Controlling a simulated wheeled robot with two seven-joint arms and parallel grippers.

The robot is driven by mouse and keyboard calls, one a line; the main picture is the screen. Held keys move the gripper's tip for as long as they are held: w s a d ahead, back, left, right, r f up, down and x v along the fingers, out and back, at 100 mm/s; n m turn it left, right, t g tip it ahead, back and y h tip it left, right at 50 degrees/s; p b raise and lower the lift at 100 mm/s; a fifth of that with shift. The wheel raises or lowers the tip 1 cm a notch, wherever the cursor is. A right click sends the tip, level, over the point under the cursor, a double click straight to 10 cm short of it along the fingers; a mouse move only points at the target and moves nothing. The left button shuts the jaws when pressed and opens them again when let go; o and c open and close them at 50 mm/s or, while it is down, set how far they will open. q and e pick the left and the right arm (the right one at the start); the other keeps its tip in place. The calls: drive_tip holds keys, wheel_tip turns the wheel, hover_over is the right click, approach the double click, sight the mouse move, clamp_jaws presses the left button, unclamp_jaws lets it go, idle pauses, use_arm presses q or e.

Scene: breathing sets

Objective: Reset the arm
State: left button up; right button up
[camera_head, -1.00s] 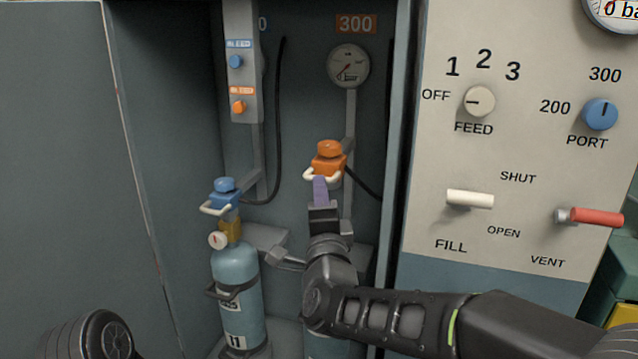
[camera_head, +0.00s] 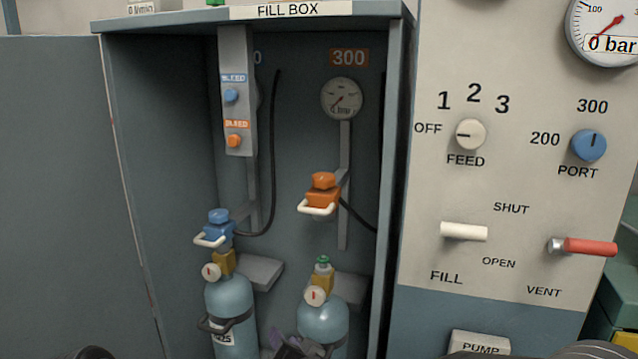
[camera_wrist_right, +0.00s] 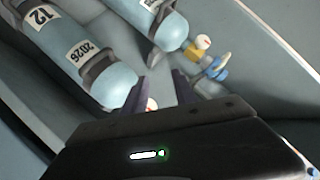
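My right gripper (camera_head: 290,346) shows at the bottom of the head view, in front of the right cylinder (camera_head: 322,322). In the right wrist view its two dark fingers (camera_wrist_right: 163,92) stand apart with nothing held between them. The orange connector (camera_head: 321,195) with its white handle hangs above the right cylinder's green-topped valve (camera_head: 322,275), apart from it. The blue connector (camera_head: 217,228) sits at the top of the left cylinder (camera_head: 230,302). My left gripper is out of view; only a dark arm part shows at the lower left.
The fill box (camera_head: 290,11) surrounds both cylinders, with side walls close by. The control panel (camera_head: 500,190) at right carries the feed knob (camera_head: 470,134), blue port knob (camera_head: 589,145), white fill lever (camera_head: 464,232) and red vent lever (camera_head: 588,247).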

drive_tip(key=s+d+f+n+g+h, duration=0.1)
drive_tip(key=s+d+f+g, duration=0.2)
drive_tip(key=f, duration=0.5)
drive_tip(key=s+d+f+n+g, duration=0.2)
drive_tip(key=s+f, duration=0.3)
drive_tip(key=f, duration=0.4)
drive_tip(key=s+d+f+n+g+h, duration=0.1)
drive_tip(key=s+d+f+g, duration=0.15)
drive_tip(key=s+f, duration=0.4)
drive_tip(key=s+d+f+m+g, duration=0.3)
drive_tip(key=s+d+f+g, duration=0.35)
drive_tip(key=s+f, duration=0.8)
use_arm(q)
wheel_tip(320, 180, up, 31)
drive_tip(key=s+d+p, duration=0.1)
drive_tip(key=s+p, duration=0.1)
drive_tip(key=p, duration=2.8)
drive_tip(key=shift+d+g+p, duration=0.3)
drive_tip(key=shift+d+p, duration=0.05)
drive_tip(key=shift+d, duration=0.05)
use_arm(e)
wheel_tip(320, 180, up, 32)
drive_tip(key=s+t, duration=0.1)
drive_tip(key=shift+s+n+t+y, duration=0.3)
drive_tip(key=shift+s, duration=0.1)
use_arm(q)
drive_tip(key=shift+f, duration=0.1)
